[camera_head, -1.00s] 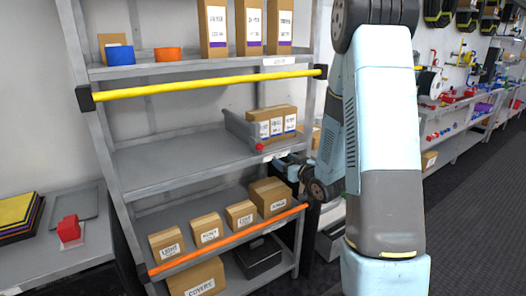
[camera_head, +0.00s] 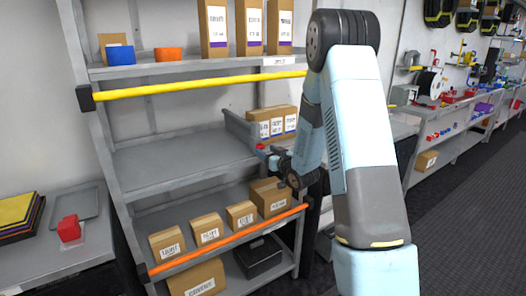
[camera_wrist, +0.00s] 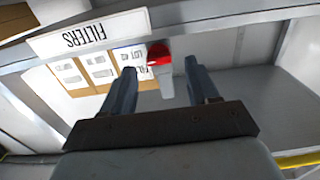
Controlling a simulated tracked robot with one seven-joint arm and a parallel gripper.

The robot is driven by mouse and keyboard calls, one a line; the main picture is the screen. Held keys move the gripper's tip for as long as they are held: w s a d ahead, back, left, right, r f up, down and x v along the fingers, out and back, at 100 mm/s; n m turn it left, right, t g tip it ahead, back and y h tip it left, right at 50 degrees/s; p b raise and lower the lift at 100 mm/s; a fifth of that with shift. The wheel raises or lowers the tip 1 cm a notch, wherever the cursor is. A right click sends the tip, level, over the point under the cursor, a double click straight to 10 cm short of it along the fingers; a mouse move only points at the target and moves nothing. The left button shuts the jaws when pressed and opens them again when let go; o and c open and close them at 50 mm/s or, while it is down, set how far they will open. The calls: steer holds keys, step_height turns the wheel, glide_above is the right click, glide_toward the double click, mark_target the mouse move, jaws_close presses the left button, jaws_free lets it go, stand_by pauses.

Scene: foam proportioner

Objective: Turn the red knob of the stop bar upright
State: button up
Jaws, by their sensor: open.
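The red knob (camera_head: 260,147) sits at the front edge of the middle shelf, below the labelled boxes. In the wrist view the red knob (camera_wrist: 159,54) has a short grey piece (camera_wrist: 167,88) attached to it, which I take to be part of the stop bar. My gripper (camera_wrist: 159,70) is open, with one dark finger on each side of the knob and grey piece. Nothing is visibly clamped, and I cannot tell whether a finger touches. In the head view my gripper (camera_head: 272,158) is just right of and below the knob, partly hidden by my wrist.
Labelled boxes (camera_head: 277,122) stand on the middle shelf behind the knob. A yellow bar (camera_head: 190,86) crosses above and an orange bar (camera_head: 225,241) below. A cardboard box (camera_head: 270,197) is under my gripper. The middle shelf's left part (camera_head: 170,163) is clear.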

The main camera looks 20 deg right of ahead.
mark_target(261, 147)
steer(key=shift+x, duration=1.3)
